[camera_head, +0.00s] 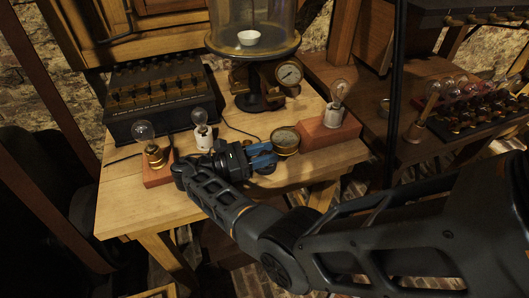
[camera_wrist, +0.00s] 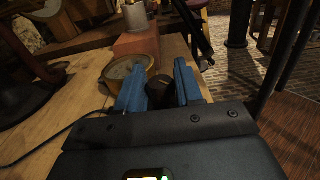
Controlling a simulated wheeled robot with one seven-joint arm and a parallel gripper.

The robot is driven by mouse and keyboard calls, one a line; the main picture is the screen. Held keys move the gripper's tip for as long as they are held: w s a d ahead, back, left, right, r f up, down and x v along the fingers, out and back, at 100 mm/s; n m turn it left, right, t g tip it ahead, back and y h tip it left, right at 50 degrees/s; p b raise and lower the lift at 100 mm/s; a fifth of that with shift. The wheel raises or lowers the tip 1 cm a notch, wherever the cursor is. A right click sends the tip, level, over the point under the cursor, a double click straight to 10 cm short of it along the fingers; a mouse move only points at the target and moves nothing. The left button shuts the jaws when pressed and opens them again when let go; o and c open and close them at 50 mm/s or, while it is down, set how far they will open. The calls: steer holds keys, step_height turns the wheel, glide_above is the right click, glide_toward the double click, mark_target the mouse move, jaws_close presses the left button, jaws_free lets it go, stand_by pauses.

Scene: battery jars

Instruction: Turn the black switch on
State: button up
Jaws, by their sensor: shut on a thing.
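The black switch (camera_wrist: 160,96) is a dark round knob in the wrist view, with a small pale mark near its top. My gripper (camera_wrist: 159,88) has its two blue fingers on either side of the knob and is shut on it. In the head view my gripper (camera_head: 264,155) is low over the wooden table, just left of a brass-rimmed gauge. The switch is mostly hidden by the fingers there. The marking that tells on from off is too small to read.
The brass gauge (camera_head: 286,140) sits close beyond the fingers. A bulb on a red block (camera_head: 330,132) stands to the right. Two more bulbs (camera_head: 201,130) stand left, near a dark box (camera_head: 158,98). A glass bell jar (camera_head: 253,28) rises behind. The table's front left (camera_head: 130,210) is clear.

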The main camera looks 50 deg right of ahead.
mark_target(265, 153)
stand_by(0.3)
steer(key=o, duration=0.9)
steer(key=shift+r, duration=0.45)
step_height(265, 153, up, 3)
steer(key=shift+p, duration=0.65)
steer(key=s+d+r, duration=0.2)
steer(key=s, duration=0.1)
steer(key=s+d+r+p, duration=0.1)
steer(key=s+d+r, duration=0.1)
steer(key=d, duration=0.1)
steer(key=s+d+r, duration=0.3)
steer(key=shift+s, duration=0.3)
